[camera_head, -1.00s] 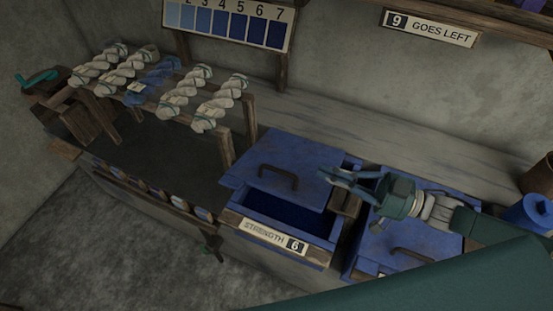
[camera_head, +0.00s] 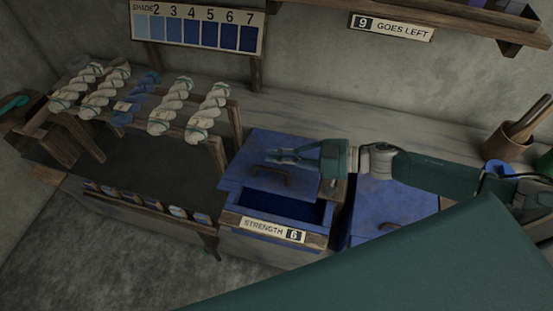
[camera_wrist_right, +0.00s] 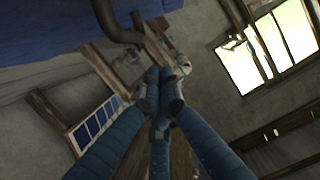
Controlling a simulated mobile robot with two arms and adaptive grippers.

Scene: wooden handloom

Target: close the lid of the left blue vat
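The left blue vat (camera_head: 230,222) bears the label STRENGTH 6. Its lid (camera_head: 238,167) lies toward the back, leaving the front of the vat open with dark blue inside. The lid has a dark handle (camera_head: 262,170). My right gripper (camera_head: 270,155) is over the lid at the handle, its fingers pointing left, and partly hides it. In the right wrist view my right gripper (camera_wrist_right: 160,80) has its fingertips together with nothing seen between them. The handle (camera_wrist_right: 118,25) and lid (camera_wrist_right: 50,25) show above and left of the fingertips. My left gripper is not in view.
A second blue vat with its lid (camera_head: 385,210) stands to the right, partly under my right arm. A rack with several skeins (camera_head: 168,108) stands left. A brown pot (camera_head: 507,145) is at the far right. A shelf overhangs at the upper right.

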